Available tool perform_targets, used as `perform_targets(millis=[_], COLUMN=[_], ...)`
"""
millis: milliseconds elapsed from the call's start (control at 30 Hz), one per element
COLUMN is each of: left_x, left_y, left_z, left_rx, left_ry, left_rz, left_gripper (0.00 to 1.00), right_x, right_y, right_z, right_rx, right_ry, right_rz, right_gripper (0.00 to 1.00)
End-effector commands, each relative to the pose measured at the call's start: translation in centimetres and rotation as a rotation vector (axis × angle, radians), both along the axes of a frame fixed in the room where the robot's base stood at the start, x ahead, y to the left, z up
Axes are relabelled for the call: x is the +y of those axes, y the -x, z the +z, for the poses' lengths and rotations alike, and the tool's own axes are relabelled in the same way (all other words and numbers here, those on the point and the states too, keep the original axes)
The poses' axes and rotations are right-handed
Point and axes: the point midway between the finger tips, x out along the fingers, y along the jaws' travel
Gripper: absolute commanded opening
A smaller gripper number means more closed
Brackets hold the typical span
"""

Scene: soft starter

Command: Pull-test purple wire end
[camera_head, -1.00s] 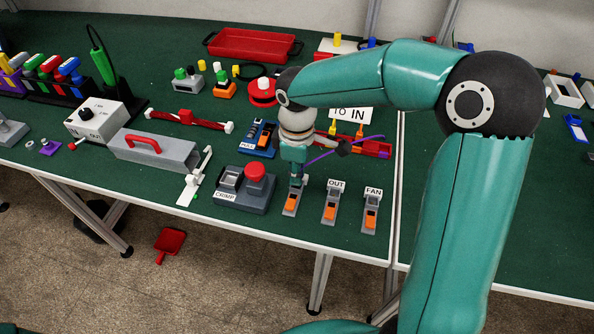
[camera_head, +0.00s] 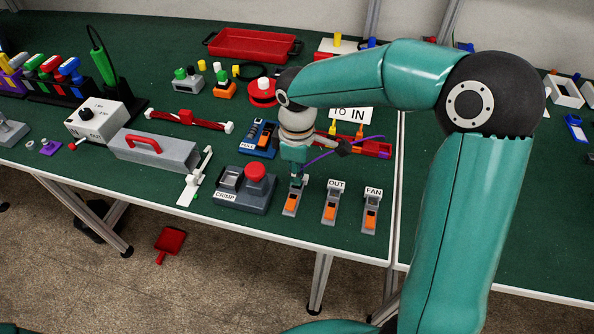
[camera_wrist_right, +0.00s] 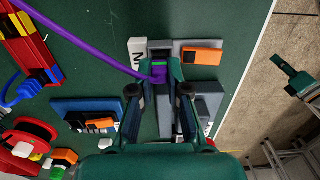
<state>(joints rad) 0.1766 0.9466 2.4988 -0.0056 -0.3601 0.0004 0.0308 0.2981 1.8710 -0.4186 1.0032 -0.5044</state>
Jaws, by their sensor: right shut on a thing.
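The purple wire (camera_head: 322,156) runs from the red rail at the right down to my right gripper (camera_head: 297,176). In the right wrist view the purple wire (camera_wrist_right: 97,50) comes in from the upper left and its end lies between the fingertips. My right gripper (camera_wrist_right: 161,72) is shut on that end, directly over the leftmost grey terminal block (camera_head: 290,205) with an orange lever. A small green band shows at the wire end. Whether the end sits inside the block is hidden by the fingers. My left gripper is not clearly in either view.
The OUT block (camera_head: 329,208) and FAN block (camera_head: 371,212) stand to the right, close by. The grey CRIMP station (camera_head: 243,195) with a red knob is to the left. Behind are a blue PULL fixture (camera_head: 258,138) and a red rail (camera_head: 372,147). The table's front edge is near.

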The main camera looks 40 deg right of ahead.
Motion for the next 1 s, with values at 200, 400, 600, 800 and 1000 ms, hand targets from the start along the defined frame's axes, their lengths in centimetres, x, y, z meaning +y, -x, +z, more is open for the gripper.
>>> perform_targets(millis=[200,400,600,800,1000], left_x=[0.00,0.00,0.00,0.00,0.00], left_y=[0.00,0.00,0.00,0.00,-0.01], left_z=[-0.09,-0.23,-0.36,-0.37,-0.37], left_rx=[0.000,0.000,0.000,0.000,0.000], left_ry=[0.000,0.000,0.000,0.000,0.000], left_rz=[0.000,0.000,0.000,0.000,0.000], left_gripper=[0.00,0.00,0.00,0.00,0.00], right_x=[-0.01,-0.01,-0.01,-0.01,0.00], right_y=[-0.06,-0.05,-0.02,-0.01,0.00], right_z=[-0.03,-0.27,-0.49,-0.54,-0.57], right_rx=[-0.003,-0.003,-0.001,0.000,0.000], right_ry=[0.000,0.000,0.000,0.000,0.000], right_rz=[-0.001,-0.001,0.000,0.000,0.000], right_gripper=[0.00,0.00,0.00,0.00,0.29])
